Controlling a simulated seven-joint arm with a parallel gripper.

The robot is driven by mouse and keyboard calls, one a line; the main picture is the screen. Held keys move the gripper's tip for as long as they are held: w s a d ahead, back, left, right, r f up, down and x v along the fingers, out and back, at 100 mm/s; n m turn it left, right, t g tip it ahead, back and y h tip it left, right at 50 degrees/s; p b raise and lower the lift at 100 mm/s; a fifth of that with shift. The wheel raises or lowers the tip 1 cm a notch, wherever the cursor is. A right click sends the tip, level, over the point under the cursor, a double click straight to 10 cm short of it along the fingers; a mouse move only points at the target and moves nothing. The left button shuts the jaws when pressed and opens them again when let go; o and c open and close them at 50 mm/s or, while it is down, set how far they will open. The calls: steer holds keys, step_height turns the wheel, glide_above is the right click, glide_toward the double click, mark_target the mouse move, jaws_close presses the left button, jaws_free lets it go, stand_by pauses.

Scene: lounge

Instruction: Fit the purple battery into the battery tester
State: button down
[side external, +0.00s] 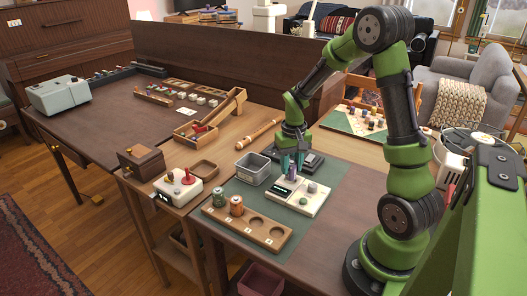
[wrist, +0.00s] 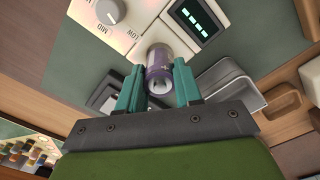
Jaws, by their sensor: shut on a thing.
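The purple battery (side external: 293,171) is between the teal fingers of my gripper (side external: 293,160), which are shut on it. In the wrist view the battery (wrist: 158,62) stands out beyond the fingertips (wrist: 157,88), its far end over the edge of the cream battery tester (wrist: 148,24). The tester (side external: 312,207) lies on the green mat, with a dial and a lit display. The battery is close over the tester's back left part; I cannot tell whether it touches or sits in a slot, as the contact is hidden.
A wooden holder (side external: 264,236) with round wells, some holding batteries, lies in front of the tester. A grey metal bin (side external: 253,170) stands to the left and a dark device (side external: 313,162) behind. A joystick box (side external: 178,187) is further left.

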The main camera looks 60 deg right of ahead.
steer(key=shift+f, duration=0.8)
steer(key=c, duration=0.7)
jaws_free()
steer(key=shift+r, duration=3.7)
